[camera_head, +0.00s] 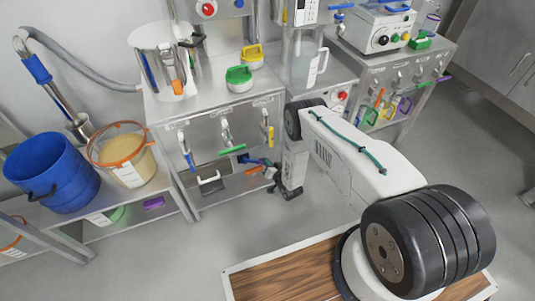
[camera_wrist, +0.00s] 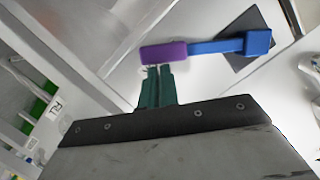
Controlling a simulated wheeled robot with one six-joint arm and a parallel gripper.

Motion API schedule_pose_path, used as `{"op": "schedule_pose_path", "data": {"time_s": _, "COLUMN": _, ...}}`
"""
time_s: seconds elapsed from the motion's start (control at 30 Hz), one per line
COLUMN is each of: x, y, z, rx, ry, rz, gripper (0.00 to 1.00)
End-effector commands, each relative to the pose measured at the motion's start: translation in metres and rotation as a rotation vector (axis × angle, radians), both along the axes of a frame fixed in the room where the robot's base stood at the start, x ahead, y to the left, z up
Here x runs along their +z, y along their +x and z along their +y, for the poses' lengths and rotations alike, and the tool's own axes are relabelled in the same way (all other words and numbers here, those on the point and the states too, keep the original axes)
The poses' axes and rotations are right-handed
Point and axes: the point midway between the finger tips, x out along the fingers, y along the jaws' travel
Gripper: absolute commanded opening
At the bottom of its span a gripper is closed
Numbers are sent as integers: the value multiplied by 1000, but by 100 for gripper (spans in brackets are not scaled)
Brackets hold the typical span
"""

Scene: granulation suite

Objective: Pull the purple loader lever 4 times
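The purple lever handle (camera_wrist: 163,52) sits at the end of a blue arm (camera_wrist: 215,47), which runs right to a blue block on a dark plate (camera_wrist: 240,30) in the wrist view. My gripper (camera_wrist: 153,68) has its two teal fingers nearly together, with only a narrow gap between them. Their tips are just below the purple handle in the picture; I cannot tell whether they touch it. In the head view my gripper (camera_head: 272,174) is low in front of the middle metal cabinet, and the purple handle cannot be made out clearly there.
The metal cabinet (camera_head: 225,105) carries hanging tools and green and yellow lidded items. A blue bucket (camera_head: 50,170) and an orange-rimmed tub (camera_head: 122,155) stand on a shelf at left. Another bench with coloured handles (camera_head: 390,75) stands at right. Grey floor is open in front.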

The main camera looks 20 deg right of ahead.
Motion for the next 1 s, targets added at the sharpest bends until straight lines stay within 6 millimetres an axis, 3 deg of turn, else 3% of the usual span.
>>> {"op": "schedule_pose_path", "data": {"time_s": 0.27, "x": -2, "y": -3, "z": 0, "rx": 3, "ry": -1, "rz": 10, "gripper": 0}}
{"op": "schedule_pose_path", "data": {"time_s": 0.53, "x": 35, "y": 1, "z": -15, "rx": 9, "ry": -1, "rz": 4, "gripper": 0}}
{"op": "schedule_pose_path", "data": {"time_s": 0.8, "x": 45, "y": -61, "z": -28, "rx": 9, "ry": 1, "rz": 5, "gripper": 0}}
{"op": "schedule_pose_path", "data": {"time_s": 1.0, "x": 51, "y": -87, "z": -34, "rx": 10, "ry": 1, "rz": 3, "gripper": 0}}
